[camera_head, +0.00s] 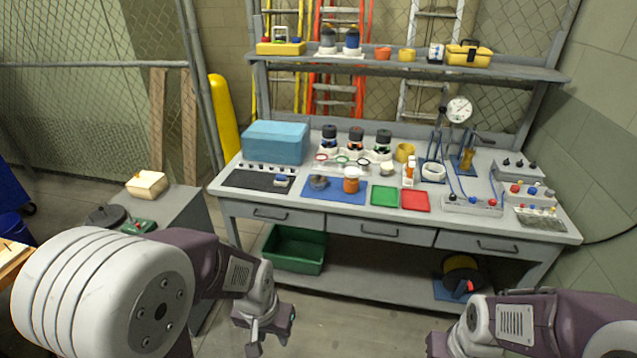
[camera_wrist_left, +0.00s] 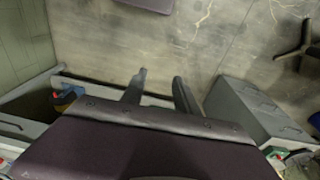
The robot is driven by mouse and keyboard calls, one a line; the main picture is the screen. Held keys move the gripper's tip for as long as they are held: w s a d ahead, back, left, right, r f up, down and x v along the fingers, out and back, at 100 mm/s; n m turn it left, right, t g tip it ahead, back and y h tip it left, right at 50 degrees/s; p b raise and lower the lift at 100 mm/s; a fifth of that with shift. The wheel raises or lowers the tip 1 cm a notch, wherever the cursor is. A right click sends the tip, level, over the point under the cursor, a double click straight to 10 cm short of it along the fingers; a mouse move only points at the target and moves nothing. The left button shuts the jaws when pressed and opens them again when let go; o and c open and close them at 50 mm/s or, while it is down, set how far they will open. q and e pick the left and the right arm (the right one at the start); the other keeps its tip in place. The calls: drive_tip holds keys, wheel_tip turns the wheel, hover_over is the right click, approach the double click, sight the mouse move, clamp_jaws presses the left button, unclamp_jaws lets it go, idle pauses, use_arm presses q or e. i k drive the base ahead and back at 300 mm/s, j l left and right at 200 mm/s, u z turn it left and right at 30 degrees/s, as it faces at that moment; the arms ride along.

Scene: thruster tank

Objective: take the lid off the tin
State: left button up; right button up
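No object is clearly marked as the tin. On the workbench, an orange container with a white top (camera_head: 351,180) stands on a blue mat (camera_head: 319,193). A small cream round container (camera_head: 386,168) and a yellow round container (camera_head: 404,152) stand behind it. They are too small to tell which has a removable lid. My left gripper (camera_head: 268,345) hangs low in front of the bench, far from them. In the left wrist view its two fingers (camera_wrist_left: 160,88) are apart with nothing between them, over bare floor. My right gripper (camera_head: 440,346) is at the bottom edge, partly cut off.
The grey workbench (camera_head: 240,189) also holds a blue box (camera_head: 275,142), a green tray (camera_head: 384,196), a red tray (camera_head: 415,200) and several jars. A shelf (camera_head: 400,68) runs above. A green bin (camera_head: 294,250) sits beneath. A grey cabinet (camera_head: 183,212) stands left.

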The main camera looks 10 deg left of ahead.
sight(317, 180)
drive_tip(key=i+j+z, duration=0.1)
drive_tip(key=i, duration=0.35)
drive_tip(key=i+j+z, duration=0.15)
drive_tip(key=i, duration=0.3)
drive_tip(key=i+j+z, duration=0.1)
drive_tip(key=i+j, duration=0.2)
drive_tip(key=i+j+z, duration=0.1)
drive_tip(key=i+j, duration=0.15)
drive_tip(key=i, duration=0.3)
